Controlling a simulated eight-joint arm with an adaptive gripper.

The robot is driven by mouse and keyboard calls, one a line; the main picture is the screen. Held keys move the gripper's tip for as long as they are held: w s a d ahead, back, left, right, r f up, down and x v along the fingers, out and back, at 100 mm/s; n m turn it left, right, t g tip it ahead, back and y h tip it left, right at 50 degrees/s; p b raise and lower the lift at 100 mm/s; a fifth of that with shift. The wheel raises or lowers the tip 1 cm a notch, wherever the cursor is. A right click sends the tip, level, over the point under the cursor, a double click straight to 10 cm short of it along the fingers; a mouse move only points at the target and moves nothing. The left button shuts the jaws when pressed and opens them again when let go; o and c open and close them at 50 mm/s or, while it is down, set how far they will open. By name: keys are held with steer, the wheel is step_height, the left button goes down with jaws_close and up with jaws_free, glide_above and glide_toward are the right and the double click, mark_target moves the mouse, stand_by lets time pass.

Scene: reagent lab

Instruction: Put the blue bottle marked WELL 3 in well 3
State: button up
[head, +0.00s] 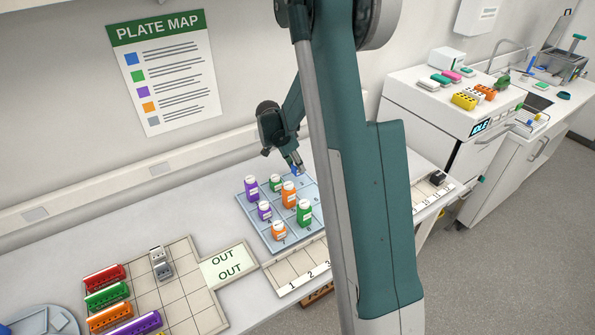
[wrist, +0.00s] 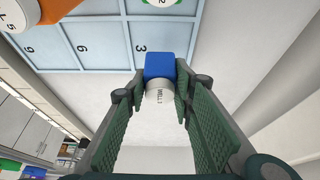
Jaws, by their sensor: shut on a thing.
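My gripper (head: 297,168) is at the back of the blue plate (head: 250,232), shut on a small blue bottle (wrist: 159,66) with a white cap. The cap faces the wrist camera and carries small lettering that looks like WELL 3. In the head view the bottle (head: 295,171) is only a small blue patch between the fingers. In the wrist view the bottle overlaps the edge of the cell marked 3 (wrist: 142,48), which shows no other bottle. I cannot tell whether the bottle touches the plate.
Purple, green and orange bottles stand in other wells, including an orange one (head: 289,197) and a green one (head: 304,214). A numbered rack (head: 283,276) lies in front, and a gridded tray (head: 180,290) with colored blocks lies at left. My arm hides the plate's right side.

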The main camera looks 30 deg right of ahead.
steer(key=shift+f, duration=1.6)
steer(key=shift+f, duration=0.2)
steer(key=o, duration=0.9)
steer(key=shift+r, duration=0.2)
steer(key=v, duration=1.2)
steer(key=shift+a, duration=0.1)
